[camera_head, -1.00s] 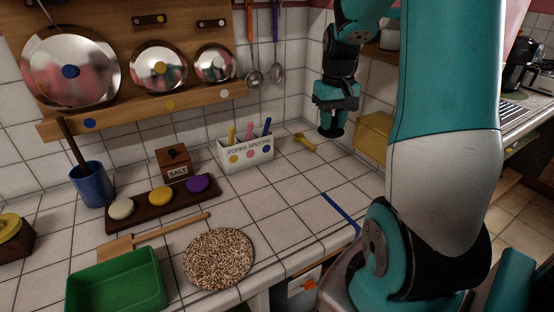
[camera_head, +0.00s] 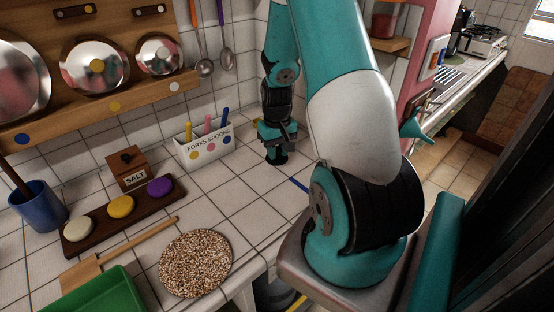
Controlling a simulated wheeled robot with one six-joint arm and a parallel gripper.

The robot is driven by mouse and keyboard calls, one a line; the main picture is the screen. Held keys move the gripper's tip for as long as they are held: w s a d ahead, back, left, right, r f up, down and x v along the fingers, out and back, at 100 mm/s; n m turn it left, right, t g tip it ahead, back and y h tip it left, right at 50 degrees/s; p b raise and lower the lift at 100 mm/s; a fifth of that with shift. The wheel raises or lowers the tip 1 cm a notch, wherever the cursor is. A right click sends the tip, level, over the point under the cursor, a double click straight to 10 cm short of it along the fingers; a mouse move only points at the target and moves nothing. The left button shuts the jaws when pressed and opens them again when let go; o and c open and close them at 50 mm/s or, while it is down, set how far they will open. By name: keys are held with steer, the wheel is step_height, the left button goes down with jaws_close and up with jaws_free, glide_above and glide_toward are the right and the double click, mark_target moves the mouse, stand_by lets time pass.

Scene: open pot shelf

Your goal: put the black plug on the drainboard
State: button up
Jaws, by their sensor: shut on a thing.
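My gripper (camera_head: 277,146) hangs pointing down over the right part of the tiled counter, right of the forks and spoons box. It is shut on a small black thing, which looks like the black plug (camera_head: 277,158). The plug shows just below the jaws and is small and dark against them. I cannot tell whether it touches the tiles. A grooved grey surface that looks like the drainboard (camera_head: 448,84) lies on the far counter at the upper right, well away from my gripper.
The forks and spoons box (camera_head: 207,150) stands close left of my gripper. A salt box (camera_head: 127,170), a cork mat (camera_head: 196,263), a green tray (camera_head: 95,292) and a blue cup (camera_head: 38,204) are further left. A pink wall end (camera_head: 428,45) stands before the far counter.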

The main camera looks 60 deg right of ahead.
mark_target(277, 162)
steer(key=shift+f, duration=2.15)
steer(key=shift+f, duration=0.25)
steer(key=o, duration=0.9)
steer(key=shift+r, duration=0.1)
steer(key=shift+r, duration=0.1)
